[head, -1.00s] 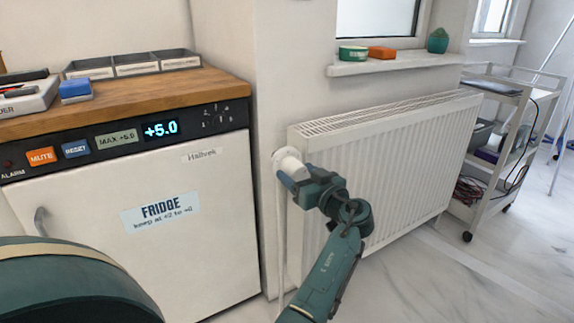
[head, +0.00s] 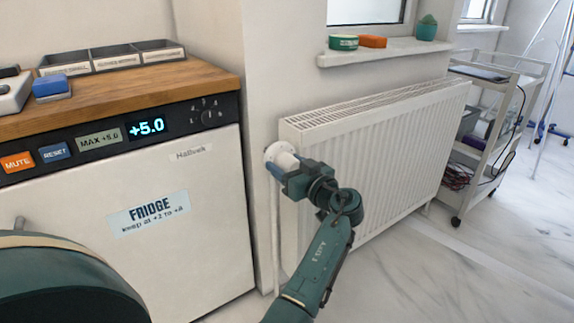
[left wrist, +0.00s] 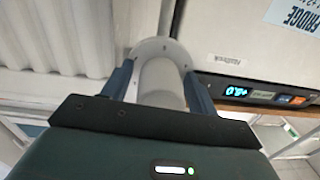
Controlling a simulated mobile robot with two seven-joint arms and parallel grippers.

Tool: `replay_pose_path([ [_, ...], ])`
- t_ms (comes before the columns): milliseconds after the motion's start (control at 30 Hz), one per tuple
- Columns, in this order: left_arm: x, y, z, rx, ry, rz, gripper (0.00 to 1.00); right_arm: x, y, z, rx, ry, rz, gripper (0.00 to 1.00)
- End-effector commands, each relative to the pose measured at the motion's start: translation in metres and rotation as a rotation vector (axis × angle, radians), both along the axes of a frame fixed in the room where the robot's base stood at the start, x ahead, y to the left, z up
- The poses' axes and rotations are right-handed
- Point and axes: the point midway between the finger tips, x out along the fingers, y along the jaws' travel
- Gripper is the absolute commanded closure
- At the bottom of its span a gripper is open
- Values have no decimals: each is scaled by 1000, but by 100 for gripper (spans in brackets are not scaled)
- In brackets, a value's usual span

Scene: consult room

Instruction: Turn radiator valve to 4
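The radiator valve is a white rounded knob (head: 284,158) at the upper left end of the white radiator (head: 375,160). It also shows in the left wrist view (left wrist: 161,82), with a pale collar behind it. My left gripper (head: 280,166) is at the valve, with its blue-grey fingers on either side of the knob. Any numbers on the valve are too small or hidden to read. My right gripper is not in view.
A fridge (head: 130,220) with a wooden top (head: 130,88) stands close on the left. A windowsill (head: 390,53) with small items is above the radiator. A wheeled trolley (head: 490,150) stands to the right. The floor (head: 440,280) in front is clear.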

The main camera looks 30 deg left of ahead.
Motion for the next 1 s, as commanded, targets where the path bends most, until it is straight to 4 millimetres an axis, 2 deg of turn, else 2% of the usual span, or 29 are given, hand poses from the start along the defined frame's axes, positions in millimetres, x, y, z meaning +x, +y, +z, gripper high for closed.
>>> replay_pose_path([
  [67,0,0,0,0,0,0,48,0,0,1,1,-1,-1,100],
  [467,0,0,0,0,0,0,80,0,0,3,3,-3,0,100],
  [767,0,1,1,16,36,1,80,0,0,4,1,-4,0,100],
  [1000,0,0,2,69,163,0,80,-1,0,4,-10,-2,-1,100],
])
